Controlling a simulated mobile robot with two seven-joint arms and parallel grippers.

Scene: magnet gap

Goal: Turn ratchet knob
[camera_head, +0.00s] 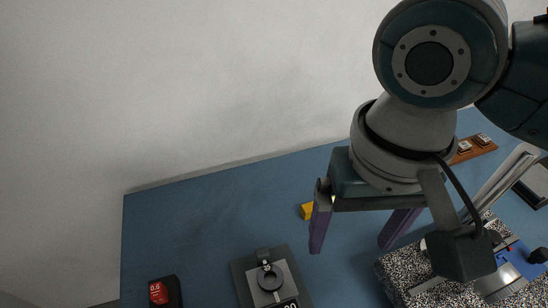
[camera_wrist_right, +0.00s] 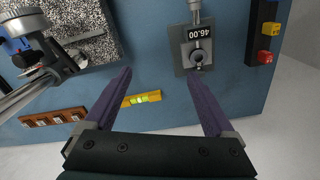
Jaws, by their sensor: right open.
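A grey device plate (camera_head: 239,270) with a round dark knob-like part (camera_head: 270,280) and a digital readout stands on the blue table at the bottom of the head view. In the right wrist view, the readout (camera_wrist_right: 199,32) shows 46.00, and the round part (camera_wrist_right: 198,56) lies beyond the finger at right. I cannot tell for sure which part is the ratchet knob. My right gripper (camera_head: 355,245) is open and empty above the table, to the right of the device and apart from it. Its purple fingers also show in the wrist view (camera_wrist_right: 158,80). My left gripper is out of view.
A speckled block (camera_head: 400,275) with metal and blue parts stands at right. A yellow level (camera_head: 306,211) lies behind the gripper. A wooden strip with small blocks (camera_head: 465,149) is at the back right. The table's left middle is clear.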

